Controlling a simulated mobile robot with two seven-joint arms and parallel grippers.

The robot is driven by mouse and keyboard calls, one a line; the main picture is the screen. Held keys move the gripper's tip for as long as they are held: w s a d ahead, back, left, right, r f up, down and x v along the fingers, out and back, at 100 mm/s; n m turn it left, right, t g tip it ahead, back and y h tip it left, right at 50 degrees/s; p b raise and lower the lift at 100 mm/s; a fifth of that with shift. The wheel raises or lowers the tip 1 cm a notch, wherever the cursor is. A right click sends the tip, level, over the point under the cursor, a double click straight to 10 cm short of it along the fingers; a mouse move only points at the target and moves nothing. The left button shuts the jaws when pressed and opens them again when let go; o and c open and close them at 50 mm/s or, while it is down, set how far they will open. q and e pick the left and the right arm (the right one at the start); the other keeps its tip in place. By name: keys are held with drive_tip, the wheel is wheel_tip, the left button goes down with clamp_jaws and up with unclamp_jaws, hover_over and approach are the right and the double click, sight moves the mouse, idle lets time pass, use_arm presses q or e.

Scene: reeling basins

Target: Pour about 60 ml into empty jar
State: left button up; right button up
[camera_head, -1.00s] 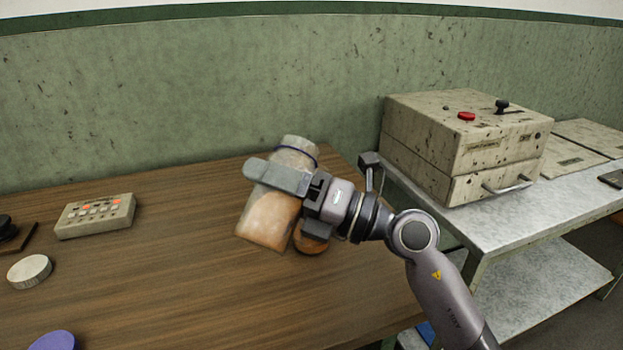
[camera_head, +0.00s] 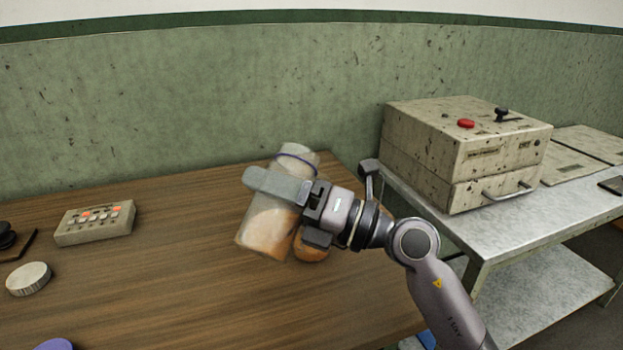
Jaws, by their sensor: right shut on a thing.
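My right gripper (camera_head: 280,190) is shut on a clear jar (camera_head: 265,228) above the wooden table. The jar leans, with its upper end to the right and its lower end to the left. Orange-brown content shows through its lower part. A blue ring shows near the top, where clear outlines overlap; I cannot tell whether a second jar stands behind. A rounded orange-brown thing (camera_head: 311,252) shows beneath the gripper, mostly hidden by it. I cannot tell which vessel is the empty jar. My left gripper is not in view.
A beige button box (camera_head: 95,222), a pale round lid (camera_head: 28,279) and a purple round thing (camera_head: 55,345) are on the table (camera_head: 180,290) at left. A speckled machine (camera_head: 440,150) stands on a metal bench (camera_head: 450,228) at right. The table's middle is clear.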

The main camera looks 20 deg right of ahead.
sight(265, 245)
drive_tip(key=shift+r, duration=0.1)
idle(0.7)
wheel_tip(265, 245, up, 3)
drive_tip(key=shift+w+d+n+p, duration=0.1)
drive_tip(key=shift+n+p, duration=0.7)
drive_tip(key=shift+p, duration=0.3)
drive_tip(key=shift+r+n+g, duration=0.1)
drive_tip(key=shift+n+g, duration=0.3)
drive_tip(key=shift+n, duration=0.1)
drive_tip(key=f+n+b, duration=0.1)
drive_tip(key=n+b, duration=0.1)
drive_tip(key=f+n+b, duration=0.1)
drive_tip(key=shift+s+a+f+n+g, duration=0.3)
drive_tip(key=shift+s+f+n+g, duration=0.05)
drive_tip(key=shift+n+g, duration=0.05)
drive_tip(key=f+n+b, duration=0.1)
drive_tip(key=f+b, duration=0.1)
drive_tip(key=f+n+b, duration=0.1)
drive_tip(key=f+b, duration=0.1)
drive_tip(key=s+f+n+g+b, duration=0.1)
drive_tip(key=f+b, duration=0.1)
drive_tip(key=f, duration=0.1)
drive_tip(key=shift+a+h+b, duration=0.3)
drive_tip(key=shift+a, duration=0.1)
drive_tip(key=shift+s+a+f+n, duration=0.1)
drive_tip(key=shift+a+f+n, duration=0.1)
drive_tip(key=shift+n, duration=1)
drive_tip(key=shift+f+h, duration=0.1)
drive_tip(key=shift+h, duration=0.2)
